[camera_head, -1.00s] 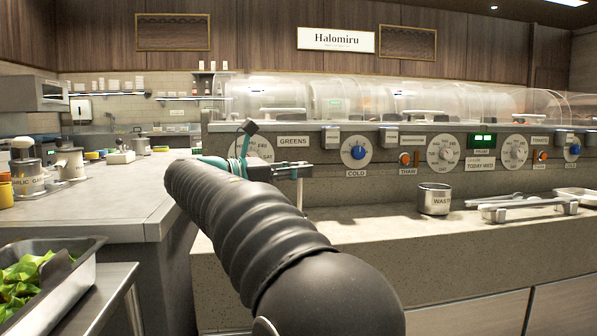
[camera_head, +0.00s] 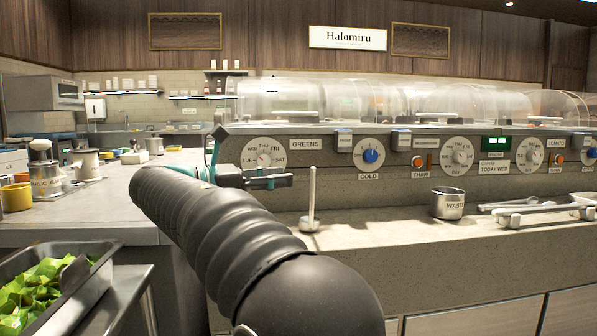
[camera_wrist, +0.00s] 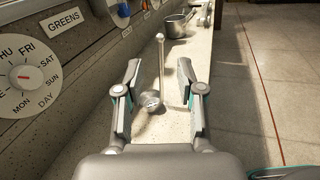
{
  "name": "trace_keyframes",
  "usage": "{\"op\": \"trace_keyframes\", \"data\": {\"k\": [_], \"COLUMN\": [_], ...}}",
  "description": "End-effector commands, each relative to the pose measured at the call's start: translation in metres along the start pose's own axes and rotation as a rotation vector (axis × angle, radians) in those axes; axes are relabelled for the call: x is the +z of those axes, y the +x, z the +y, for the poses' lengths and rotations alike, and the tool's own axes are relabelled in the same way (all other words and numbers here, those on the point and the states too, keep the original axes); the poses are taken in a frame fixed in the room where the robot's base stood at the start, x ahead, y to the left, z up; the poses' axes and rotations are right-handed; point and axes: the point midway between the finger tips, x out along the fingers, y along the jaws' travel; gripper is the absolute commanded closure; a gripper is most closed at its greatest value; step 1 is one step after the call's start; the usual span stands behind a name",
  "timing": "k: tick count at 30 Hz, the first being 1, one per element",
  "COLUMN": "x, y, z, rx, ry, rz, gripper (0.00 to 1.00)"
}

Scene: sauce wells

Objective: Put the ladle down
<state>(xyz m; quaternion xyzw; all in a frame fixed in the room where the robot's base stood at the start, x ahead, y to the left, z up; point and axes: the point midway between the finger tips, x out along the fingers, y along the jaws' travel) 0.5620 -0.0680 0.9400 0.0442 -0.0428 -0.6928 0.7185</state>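The ladle (camera_head: 311,208) stands upright on the stone counter in the head view, its bowl down and its thin handle pointing up. My gripper (camera_head: 286,181) is just left of the handle and apart from it. In the wrist view the ladle's handle (camera_wrist: 162,52) rises beyond the gap between my fingers, with the bowl (camera_wrist: 150,99) on the counter. My gripper (camera_wrist: 159,72) is open there, with nothing held between its fingers.
A metal WASTE pot (camera_head: 447,204) stands on the counter to the right, with tongs on a rest (camera_head: 535,213) beyond it. The dial panel (camera_head: 264,157) runs along the back. A tray of greens (camera_head: 84,285) is at lower left.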

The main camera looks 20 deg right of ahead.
Motion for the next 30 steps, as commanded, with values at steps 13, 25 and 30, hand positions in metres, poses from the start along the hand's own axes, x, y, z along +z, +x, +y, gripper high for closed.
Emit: {"op": "trace_keyframes", "data": {"k": [13, 25, 30], "x": [0.000, -0.019, -0.068], "y": [-0.041, -0.012, 0.017], "z": [0.000, -0.025, -0.076], "rx": [0.000, 0.022, 0.010], "ry": [0.001, 0.080, 0.261], "rz": [0.000, 0.146, 0.425], "gripper": [0.62, 0.62, 0.62]}}
